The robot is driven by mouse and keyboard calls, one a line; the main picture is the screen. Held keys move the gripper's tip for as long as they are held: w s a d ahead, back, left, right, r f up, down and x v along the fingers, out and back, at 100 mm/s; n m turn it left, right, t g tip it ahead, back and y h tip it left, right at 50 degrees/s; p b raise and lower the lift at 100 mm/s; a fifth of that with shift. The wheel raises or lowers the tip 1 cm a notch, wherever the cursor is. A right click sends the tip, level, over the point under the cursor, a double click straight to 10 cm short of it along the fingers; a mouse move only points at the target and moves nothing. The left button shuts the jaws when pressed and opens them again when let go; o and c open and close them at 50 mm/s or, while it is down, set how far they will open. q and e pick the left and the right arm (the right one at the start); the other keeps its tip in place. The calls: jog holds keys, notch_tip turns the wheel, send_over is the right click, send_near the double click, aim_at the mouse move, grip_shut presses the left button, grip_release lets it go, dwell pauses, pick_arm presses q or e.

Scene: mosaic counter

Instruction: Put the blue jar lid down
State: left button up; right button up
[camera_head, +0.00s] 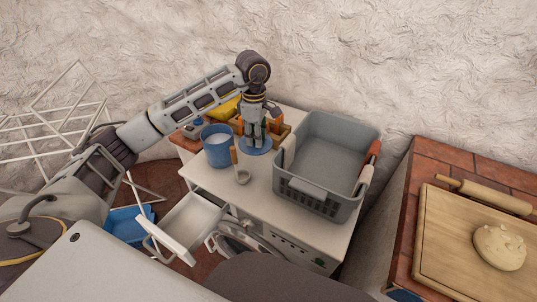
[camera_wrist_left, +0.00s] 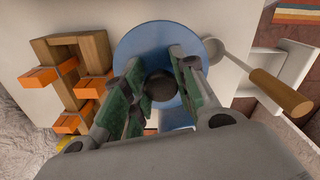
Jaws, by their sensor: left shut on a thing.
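The blue jar lid (camera_head: 250,150) is a flat round disc with a dark knob in its middle. It is low over the white cabinet top, right of a blue jar (camera_head: 216,153) with pale contents. My left gripper (camera_head: 255,141) points down over the lid. In the left wrist view, its green-padded fingers (camera_wrist_left: 160,90) are on either side of the lid's knob, with the lid (camera_wrist_left: 150,42) spread out beyond them. I cannot tell whether the lid touches the surface. My right gripper is not in view.
A ladle (camera_head: 242,177) with a wooden handle lies in front of the lid. A grey basket (camera_head: 318,196) stands close on the right. A wooden piece with orange parts (camera_wrist_left: 97,50) is beside the lid. An open drawer (camera_head: 190,222) sticks out in front.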

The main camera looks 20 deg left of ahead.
pick_arm(q)
notch_tip(320, 180, down, 4)
jog(key=shift+f, duration=0.5)
